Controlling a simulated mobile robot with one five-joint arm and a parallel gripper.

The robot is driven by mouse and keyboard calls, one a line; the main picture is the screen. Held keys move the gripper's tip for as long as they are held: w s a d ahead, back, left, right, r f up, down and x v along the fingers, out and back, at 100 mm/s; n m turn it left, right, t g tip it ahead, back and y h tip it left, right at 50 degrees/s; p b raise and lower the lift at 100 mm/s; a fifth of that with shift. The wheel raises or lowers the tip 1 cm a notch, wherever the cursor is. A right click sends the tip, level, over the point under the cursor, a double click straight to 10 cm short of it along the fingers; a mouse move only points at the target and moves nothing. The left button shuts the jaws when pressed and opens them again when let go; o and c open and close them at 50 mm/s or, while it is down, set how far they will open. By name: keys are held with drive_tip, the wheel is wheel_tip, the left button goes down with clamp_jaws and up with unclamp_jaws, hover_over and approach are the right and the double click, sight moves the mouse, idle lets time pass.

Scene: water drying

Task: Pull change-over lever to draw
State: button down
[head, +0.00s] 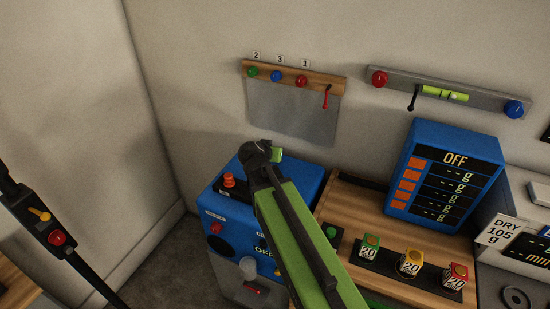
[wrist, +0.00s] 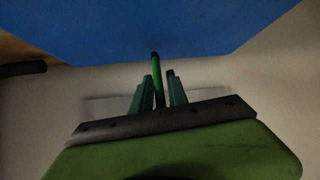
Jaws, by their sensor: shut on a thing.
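A green lever with a dark tip (wrist: 156,66) stands between the two fingers of my gripper (wrist: 160,76) in the wrist view. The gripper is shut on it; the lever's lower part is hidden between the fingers. I take it to be the change-over lever, but no label shows. In the head view my gripper (head: 272,153) is above the back of the blue machine (head: 228,215), and my arm covers part of that machine. A small green part shows at the gripper's right. The blue machine has a red-orange knob (head: 229,180) on top.
A wooden wall rack (head: 323,82) with coloured knobs hangs behind my gripper. A grey wall bar (head: 400,82) with a red and a blue knob is at right. A blue display box (head: 452,134) reading OFF stands on the wooden bench (head: 345,205), with several small blocks in front.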

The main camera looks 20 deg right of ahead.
drive_tip(key=shift+s+f+t+b, duration=0.1)
drive_tip(key=shift+s+t+b, duration=0.1)
drive_tip(key=shift+t+b, duration=0.1)
idle(0.4)
drive_tip(key=c, duration=1.5)
unclamp_jaws()
drive_tip(key=shift+a, duration=0.1)
